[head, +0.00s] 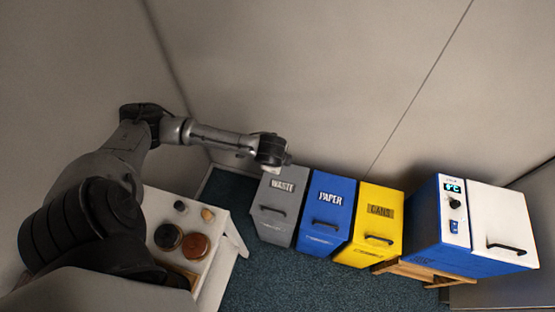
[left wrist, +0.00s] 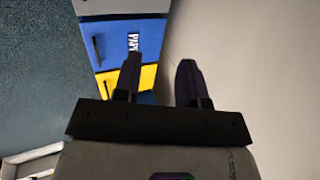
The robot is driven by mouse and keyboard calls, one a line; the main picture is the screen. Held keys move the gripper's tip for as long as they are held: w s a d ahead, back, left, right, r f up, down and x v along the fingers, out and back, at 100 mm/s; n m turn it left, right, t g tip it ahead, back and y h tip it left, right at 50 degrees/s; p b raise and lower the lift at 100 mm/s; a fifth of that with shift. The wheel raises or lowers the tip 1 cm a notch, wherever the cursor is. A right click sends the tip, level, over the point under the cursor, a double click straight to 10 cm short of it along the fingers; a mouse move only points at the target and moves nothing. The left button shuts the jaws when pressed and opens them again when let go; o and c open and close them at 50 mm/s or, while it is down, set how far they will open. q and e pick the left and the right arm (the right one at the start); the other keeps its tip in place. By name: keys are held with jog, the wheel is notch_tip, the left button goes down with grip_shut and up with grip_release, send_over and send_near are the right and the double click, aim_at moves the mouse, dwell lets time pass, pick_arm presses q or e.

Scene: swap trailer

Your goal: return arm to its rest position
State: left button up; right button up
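My left arm comes in from the left in the head view and reaches toward the back wall. My left gripper (head: 276,162) hangs close to the grey waste bin (head: 272,215), near its back left corner, and its fingers are hard to make out there. In the left wrist view the two dark fingers of the left gripper (left wrist: 158,68) stand apart. Nothing shows between them but wall and a bit of the bins, so it is open and empty. My right gripper is in neither view.
The blue paper bin (head: 323,222) and yellow cans bin (head: 372,233) stand right of the grey bin. A blue-and-white cooler (head: 503,225) sits on a wooden stand at right. A white table (head: 218,215) with several round items is near my arm. Carpet (head: 265,270) is clear in front.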

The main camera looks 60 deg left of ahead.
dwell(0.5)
pick_arm(q)
notch_tip(320, 180, up, 7)
jog(key=w+d+t+y, duration=0.1)
jog(key=w+d+t, duration=0.1)
jog(key=w+t, duration=0.1)
jog(key=s+d+r+n+t+h, duration=0.2)
jog(key=d+r, duration=0.1)
jog(key=d, duration=0.6)
jog(key=s+d+f+n+g+h, duration=0.1)
jog(key=s+d+f, duration=0.3)
jog(key=s, duration=0.5)
jog(key=s+d+f+n+g+h+p, duration=0.1)
jog(key=s+d+f+n+g, duration=0.3)
jog(key=s, duration=0.6)
notch_tip(320, 180, down, 2)
jog(key=shift+f+n+p, duration=0.1)
jog(key=shift+n+p, duration=0.2)
